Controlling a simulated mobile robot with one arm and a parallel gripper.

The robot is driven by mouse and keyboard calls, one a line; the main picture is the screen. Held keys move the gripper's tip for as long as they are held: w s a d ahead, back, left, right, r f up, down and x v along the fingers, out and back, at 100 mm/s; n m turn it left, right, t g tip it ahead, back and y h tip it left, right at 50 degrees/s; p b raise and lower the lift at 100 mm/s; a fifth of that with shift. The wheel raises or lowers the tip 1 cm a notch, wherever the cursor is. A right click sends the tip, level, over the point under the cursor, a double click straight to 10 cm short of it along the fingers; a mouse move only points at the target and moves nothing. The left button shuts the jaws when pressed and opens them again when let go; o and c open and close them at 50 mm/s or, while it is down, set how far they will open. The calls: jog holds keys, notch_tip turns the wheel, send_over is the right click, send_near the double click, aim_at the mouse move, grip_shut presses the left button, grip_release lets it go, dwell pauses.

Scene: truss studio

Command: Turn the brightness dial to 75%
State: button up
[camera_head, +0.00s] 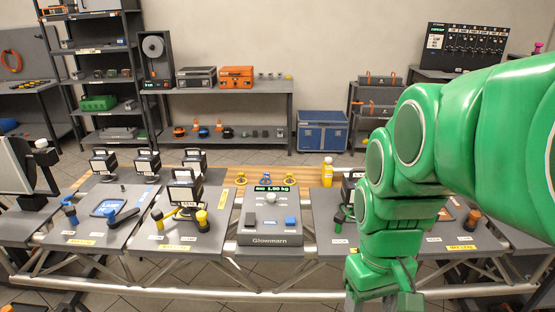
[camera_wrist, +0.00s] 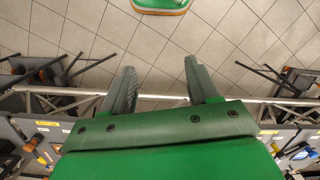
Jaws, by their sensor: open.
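No dial marked for brightness can be made out with certainty. A black panel (camera_head: 465,48) with a small green display and a row of small controls stands at the back right; its labels are too small to read. A grey Glowmarn console (camera_head: 270,239) with a lit kg readout sits mid-bench, with a pale round part (camera_head: 271,198) on top. My gripper is at the lower right in the head view, in front of the bench and right of the console, partly hidden by my arm. In the wrist view my gripper (camera_wrist: 160,80) is open and empty, its fingers apart above tiled floor.
Grey work boards (camera_head: 180,232) with clamps and handles line the truss bench. A yellow bottle (camera_head: 327,172) stands behind. Shelves and a blue case (camera_head: 322,131) are along the wall. A metal rail (camera_head: 230,290) runs along the bench front. My arm hides much of the right side.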

jog(key=w+a+r+n, duration=0.1)
jog(key=w+r+n, duration=0.15)
jog(key=w, duration=0.65)
jog(key=w+a+r+n, duration=0.15)
jog(key=w+n, duration=0.25)
jog(key=w, duration=0.4)
jog(key=n+t, duration=0.2)
jog(key=n, duration=1.5)
send_near(271, 195)
jog(key=shift+s+d, duration=0.3)
jog(key=shift+d, duration=0.05)
jog(key=shift+w+a+f+n, duration=0.35)
jog(key=shift+f, duration=3.95)
jog(key=c, duration=1)
jog(key=shift+c, duration=0.2)
